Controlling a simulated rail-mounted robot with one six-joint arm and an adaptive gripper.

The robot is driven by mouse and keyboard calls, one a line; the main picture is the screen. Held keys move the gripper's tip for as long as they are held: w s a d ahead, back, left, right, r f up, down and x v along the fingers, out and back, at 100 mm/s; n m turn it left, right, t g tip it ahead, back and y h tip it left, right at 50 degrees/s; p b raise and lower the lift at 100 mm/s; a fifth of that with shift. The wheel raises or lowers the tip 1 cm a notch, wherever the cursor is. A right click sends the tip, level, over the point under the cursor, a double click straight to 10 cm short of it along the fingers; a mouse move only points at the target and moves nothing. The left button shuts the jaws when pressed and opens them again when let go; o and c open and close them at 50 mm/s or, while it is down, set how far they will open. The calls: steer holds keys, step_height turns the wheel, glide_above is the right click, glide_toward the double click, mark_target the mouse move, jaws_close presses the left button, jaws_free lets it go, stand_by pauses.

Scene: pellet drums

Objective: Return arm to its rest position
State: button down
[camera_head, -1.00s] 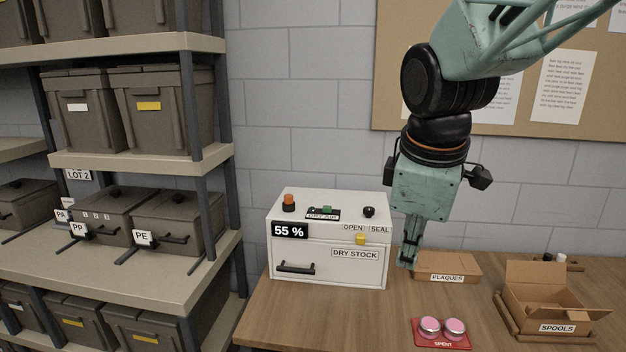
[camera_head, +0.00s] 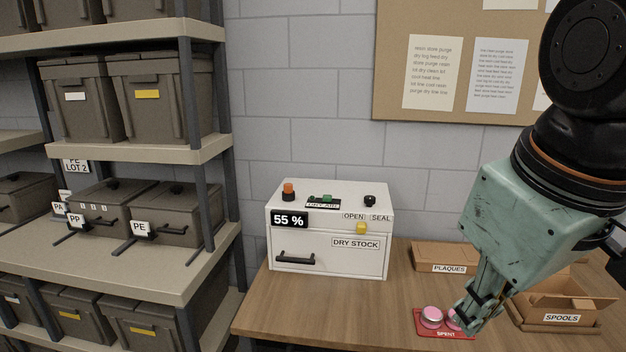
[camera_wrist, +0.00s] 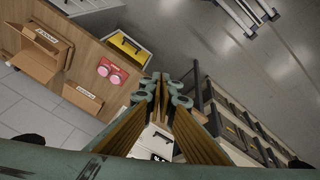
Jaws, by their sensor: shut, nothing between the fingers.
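My gripper (camera_head: 470,312) is at the lower right in the head view, pointing down and a little left. It is shut and empty. In the head view it overlaps the right part of the red SPENT mat (camera_head: 425,327) and covers part of the right pink-topped puck. The left puck (camera_head: 432,317) shows clearly. In the wrist view my gripper's fingers (camera_wrist: 166,84) come together near the middle, and the red mat with its two pucks (camera_wrist: 113,71) lies to their left, apart from them.
The white DRY STOCK box (camera_head: 330,232) stands on the wooden table (camera_head: 300,310). The PLAQUES box (camera_head: 443,256) and the open SPOOLS box (camera_head: 560,307) are on the right. Shelves (camera_head: 140,268) with grey bins fill the left. A yellow item in a tray (camera_wrist: 127,47) shows in the wrist view.

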steer(key=s+f+m+b, duration=0.1)
steer(key=s+f+m, duration=0.2)
steer(key=s, duration=0.5)
steer(key=shift+m+b, duration=0.4)
steer(key=shift+m, duration=0.2)
steer(key=shift+d, duration=0.15)
